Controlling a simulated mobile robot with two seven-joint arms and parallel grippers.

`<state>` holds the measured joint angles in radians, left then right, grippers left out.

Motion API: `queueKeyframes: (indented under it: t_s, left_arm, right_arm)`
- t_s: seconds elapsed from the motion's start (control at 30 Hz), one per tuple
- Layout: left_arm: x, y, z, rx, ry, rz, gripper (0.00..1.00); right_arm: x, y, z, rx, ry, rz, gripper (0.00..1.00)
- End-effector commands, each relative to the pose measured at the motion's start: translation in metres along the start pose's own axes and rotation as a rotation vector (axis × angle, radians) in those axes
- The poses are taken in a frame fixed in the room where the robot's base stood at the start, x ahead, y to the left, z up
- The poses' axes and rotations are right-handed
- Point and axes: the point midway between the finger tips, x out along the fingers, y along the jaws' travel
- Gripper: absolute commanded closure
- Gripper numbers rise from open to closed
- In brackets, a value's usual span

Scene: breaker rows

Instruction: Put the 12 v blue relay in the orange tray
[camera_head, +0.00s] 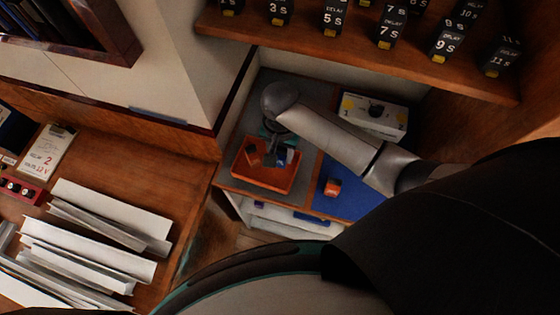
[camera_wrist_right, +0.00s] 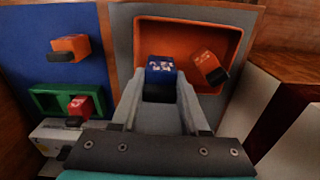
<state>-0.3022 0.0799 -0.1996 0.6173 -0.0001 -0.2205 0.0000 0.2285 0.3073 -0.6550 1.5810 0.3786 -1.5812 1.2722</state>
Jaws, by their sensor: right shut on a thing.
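My right gripper (camera_wrist_right: 161,85) is shut on a blue relay (camera_wrist_right: 160,70), which has white print on its face. It holds the relay over the orange tray (camera_wrist_right: 190,24); I cannot tell whether the relay touches the tray floor. An orange relay with a black end (camera_wrist_right: 208,68) lies tilted in the tray, to the right of the blue one. In the head view my right gripper (camera_head: 278,150) reaches down over the orange tray (camera_head: 264,182), and its fingers partly hide what is inside. My left gripper is not in view.
Another orange relay (camera_wrist_right: 70,48) lies on the blue mat (camera_head: 362,203). A green tray (camera_wrist_right: 50,97) holds a red relay (camera_wrist_right: 80,107). A white box (camera_head: 373,115) stands behind. A card reading relay 2, 12 V (camera_head: 47,150) lies left. A shelf (camera_head: 300,41) with black relays overhangs.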

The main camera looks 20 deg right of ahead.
Motion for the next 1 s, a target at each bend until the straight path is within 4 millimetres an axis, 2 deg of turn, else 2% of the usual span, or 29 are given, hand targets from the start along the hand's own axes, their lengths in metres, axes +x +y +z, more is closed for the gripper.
queueKeyframes:
  t_s: [0.03, 0.23, 0.5, 0.93, 0.97, 1.0]
  left_arm:
    - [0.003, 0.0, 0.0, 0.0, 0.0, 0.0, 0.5]
    - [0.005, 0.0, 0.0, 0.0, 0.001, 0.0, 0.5]
    - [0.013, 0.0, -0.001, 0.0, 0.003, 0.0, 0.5]
    - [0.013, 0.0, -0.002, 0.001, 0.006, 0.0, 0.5]
    - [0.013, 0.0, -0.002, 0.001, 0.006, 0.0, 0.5]
    - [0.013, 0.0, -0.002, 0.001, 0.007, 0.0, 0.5]
  right_arm:
    - [0.008, 0.0, 0.0, 0.0, -0.001, 0.001, 1.0]
    - [0.023, -0.001, 0.0, 0.0, -0.001, 0.0, 1.0]
    - [0.054, -0.001, 0.0, 0.0, 0.0, -0.001, 1.0]
    - [0.059, -0.001, 0.0, 0.0, -0.001, -0.001, 1.0]
    - [0.059, -0.001, 0.0, 0.0, -0.001, -0.001, 0.52]
    - [0.059, -0.001, 0.0, 0.0, -0.001, -0.001, 0.47]
